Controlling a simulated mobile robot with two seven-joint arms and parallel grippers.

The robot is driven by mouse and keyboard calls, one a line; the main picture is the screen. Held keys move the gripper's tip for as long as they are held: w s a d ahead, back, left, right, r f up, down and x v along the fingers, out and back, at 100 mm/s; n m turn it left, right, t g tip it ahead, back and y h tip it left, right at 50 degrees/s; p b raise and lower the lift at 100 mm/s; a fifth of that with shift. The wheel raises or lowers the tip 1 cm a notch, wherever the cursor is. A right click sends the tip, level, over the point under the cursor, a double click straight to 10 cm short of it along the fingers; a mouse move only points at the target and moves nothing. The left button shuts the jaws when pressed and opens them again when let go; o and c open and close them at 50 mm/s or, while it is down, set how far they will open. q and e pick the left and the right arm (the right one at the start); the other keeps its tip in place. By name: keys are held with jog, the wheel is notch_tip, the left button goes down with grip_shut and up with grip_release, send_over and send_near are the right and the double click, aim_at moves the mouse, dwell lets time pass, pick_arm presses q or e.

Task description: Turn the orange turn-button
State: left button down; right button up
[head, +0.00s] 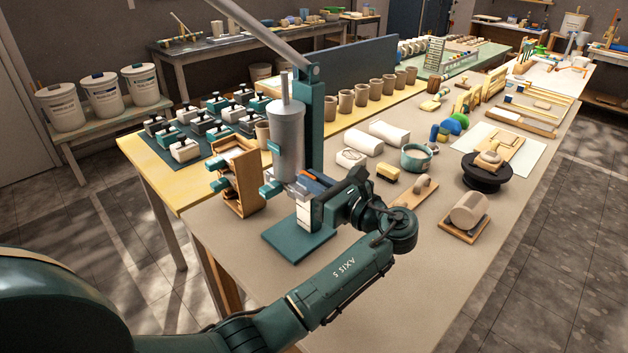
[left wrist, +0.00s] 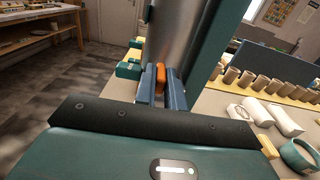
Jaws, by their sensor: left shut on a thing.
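The orange turn-button (left wrist: 160,74) shows between the two blue-grey fingers of my left gripper (left wrist: 162,88) in the left wrist view. It stands upright in front of a grey metal cylinder (left wrist: 174,30). In the head view the cylinder (head: 286,138) hangs on a dark green upright post (head: 312,115) with a base plate on the table. My left gripper (head: 316,186) reaches the foot of the cylinder from the right and is shut on the button. Only a small orange part of the button shows in the head view; the fingers hide the rest.
A wooden rack (head: 240,180) with green-handled pieces stands left of the press. A yellow sponge (head: 387,172), a teal bowl (head: 416,157) and white rolls (head: 389,134) lie to the right. Mugs (head: 345,101) line up behind.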

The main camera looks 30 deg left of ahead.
pick_arm(q)
jog(key=c, duration=1.8)
grip_release()
jog(key=shift+o, duration=0.2)
jog(key=b+v, duration=0.2)
jog(key=v, duration=1.1)
jog(key=shift+b, duration=0.3)
